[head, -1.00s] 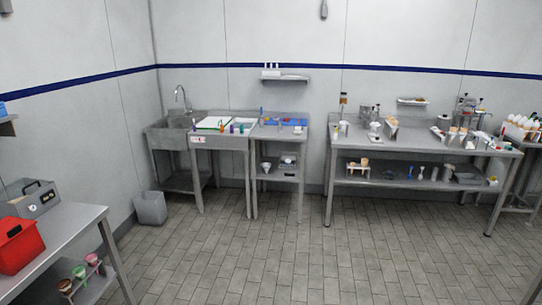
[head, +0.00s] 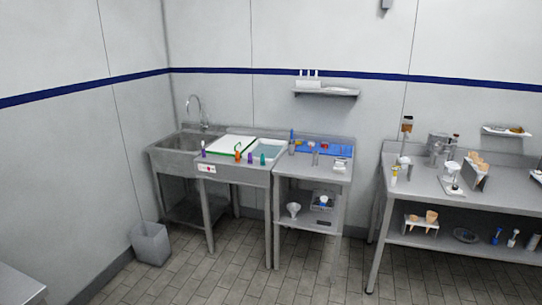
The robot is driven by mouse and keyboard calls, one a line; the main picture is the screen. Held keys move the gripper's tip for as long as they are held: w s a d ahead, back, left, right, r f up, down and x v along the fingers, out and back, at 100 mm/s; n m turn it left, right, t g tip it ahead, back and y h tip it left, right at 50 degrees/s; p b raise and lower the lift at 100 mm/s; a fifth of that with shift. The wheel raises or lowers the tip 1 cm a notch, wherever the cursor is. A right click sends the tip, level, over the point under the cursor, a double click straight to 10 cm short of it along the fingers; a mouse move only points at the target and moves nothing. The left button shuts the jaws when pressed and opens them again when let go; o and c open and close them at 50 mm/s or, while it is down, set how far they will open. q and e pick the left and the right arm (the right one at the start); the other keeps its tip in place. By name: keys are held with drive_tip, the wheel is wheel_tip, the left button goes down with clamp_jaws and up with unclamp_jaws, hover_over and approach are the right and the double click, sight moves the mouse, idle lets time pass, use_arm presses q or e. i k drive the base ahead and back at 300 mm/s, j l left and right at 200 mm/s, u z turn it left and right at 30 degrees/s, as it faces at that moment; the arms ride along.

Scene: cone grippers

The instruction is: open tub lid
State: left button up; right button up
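A tub with a white lid edged in green (head: 230,146) sits on the steel counter right of the sink, seen from across the room. A second tub (head: 268,150) beside it on the right shows a pale blue-green inside. Several small coloured items, purple, orange and green, stand along the front edge of this counter. Neither of my grippers is in the head view.
A steel sink (head: 180,150) with a tall tap is at the left. A grey bin (head: 151,243) stands on the floor before it. A side table (head: 315,168) holds a blue mat (head: 325,148). A long workbench (head: 455,200) fills the right. The tiled floor between is clear.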

sight(229, 143)
drive_tip(key=i+j+u, duration=0.4)
drive_tip(key=i, duration=0.85)
drive_tip(key=i+u, duration=0.45)
drive_tip(key=i, duration=0.8)
